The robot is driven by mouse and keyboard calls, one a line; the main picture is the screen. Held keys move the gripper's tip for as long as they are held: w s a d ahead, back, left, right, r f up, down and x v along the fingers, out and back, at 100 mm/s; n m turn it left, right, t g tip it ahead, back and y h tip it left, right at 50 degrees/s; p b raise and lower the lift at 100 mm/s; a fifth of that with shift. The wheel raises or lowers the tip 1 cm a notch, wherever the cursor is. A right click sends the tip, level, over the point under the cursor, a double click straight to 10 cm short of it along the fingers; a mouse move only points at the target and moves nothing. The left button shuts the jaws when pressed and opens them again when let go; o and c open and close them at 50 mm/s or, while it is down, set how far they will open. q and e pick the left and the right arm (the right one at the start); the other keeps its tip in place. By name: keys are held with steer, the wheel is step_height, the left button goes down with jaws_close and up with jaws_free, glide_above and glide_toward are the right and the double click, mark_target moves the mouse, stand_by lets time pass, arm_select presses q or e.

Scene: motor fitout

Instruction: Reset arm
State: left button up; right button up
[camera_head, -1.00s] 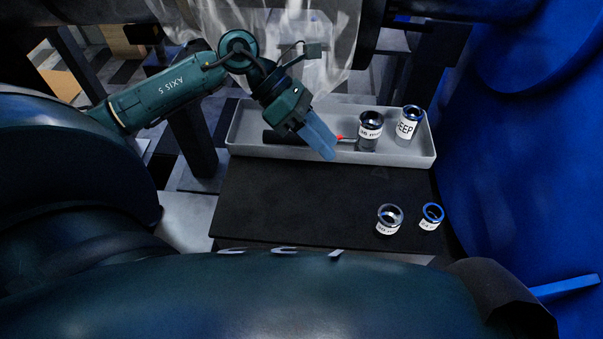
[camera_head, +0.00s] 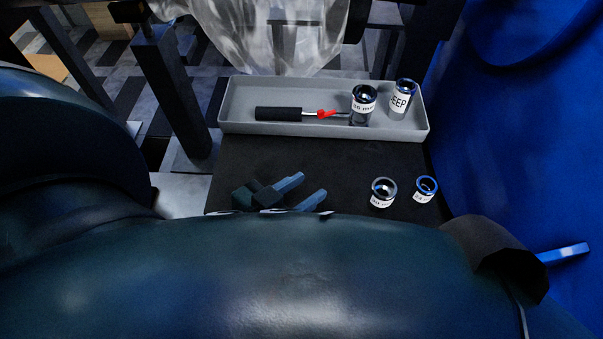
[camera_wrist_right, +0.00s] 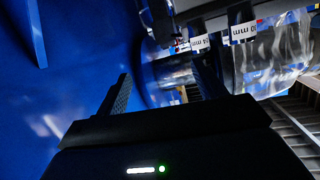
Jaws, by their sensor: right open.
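In the head view my left gripper (camera_head: 314,185) is low over the dark mat (camera_head: 350,160), its blue fingers apart and pointing right. Nothing shows between them. Most of its arm is hidden behind my own body. The right wrist view shows my right gripper (camera_wrist_right: 165,72) from behind, with one dark finger clear at left. It is open, and I see nothing held.
A grey tray (camera_head: 240,124) holds a black-handled tool (camera_head: 278,114), a 36 mm socket (camera_head: 362,103) and a labelled socket (camera_head: 402,96). Two sockets (camera_head: 383,192) (camera_head: 425,188) stand on the mat. Clear sheeting (camera_head: 280,35) hangs behind; a blue panel (camera_head: 520,150) stands at right.

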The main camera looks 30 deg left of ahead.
steer(key=shift+s+f, duration=0.1)
steer(key=shift+s, duration=0.05)
stand_by(0.3)
arm_select(q)
steer(key=r+p, duration=0.1)
steer(key=p, duration=0.1)
steer(key=shift+r+p, duration=0.1)
steer(key=shift+p, duration=0.3)
steer(key=p, duration=0.2)
steer(key=r+g+p, duration=0.1)
steer(key=p, duration=0.2)
steer(key=shift+w+d+r, duration=0.2)
steer(key=shift+w+r, duration=0.05)
steer(key=shift+r, duration=0.05)
steer(key=r+g+p, duration=0.1)
steer(key=g+p, duration=0.1)
steer(key=p, duration=0.5)
steer(key=shift+w+m+y, duration=0.1)
steer(key=shift+m+y, duration=0.2)
steer(key=shift+y, duration=0.1)
steer(key=p, duration=0.2)
steer(key=shift+d+g+p, duration=0.1)
steer(key=shift+g+p, duration=0.2)
steer(key=shift+p, duration=0.1)
arm_select(e)
steer(key=r+g, duration=0.3)
steer(key=r, duration=0.1)
steer(key=shift+w+a+n+g+h, duration=0.3)
steer(key=shift+w+h, duration=0.1)
